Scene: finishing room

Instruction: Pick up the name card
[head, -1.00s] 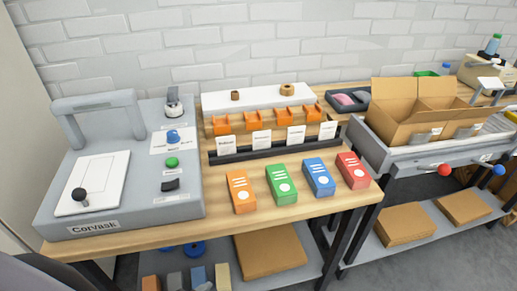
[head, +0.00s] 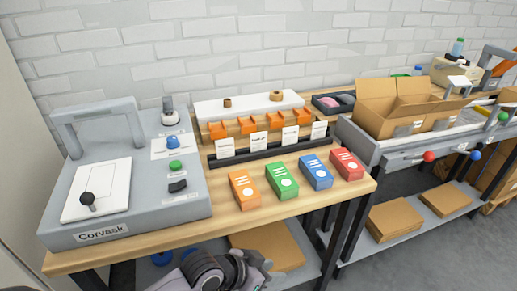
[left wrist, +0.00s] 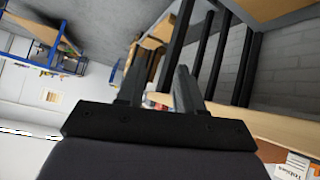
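Several small white cards stand upright in a row in a black rack (head: 268,151) on the wooden table in the head view. They include a left card (head: 225,147), two middle cards (head: 258,142) (head: 290,137) and a right card (head: 319,130). Their print is too small to read, so I cannot tell which is the name card. A white printed card (left wrist: 292,165) shows at the lower right of the left wrist view. My left gripper (left wrist: 159,66) has its fingers apart with nothing held between them. Its arm is below the table's front edge in the head view, away from the cards. My right gripper is not visible.
Orange, green, blue and red boxes (head: 244,190) (head: 281,182) (head: 316,172) (head: 347,164) lie in front of the rack. A grey press (head: 140,222) stands at left. Orange holders (head: 217,129) stand behind the cards. An open carton (head: 385,115) sits at right.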

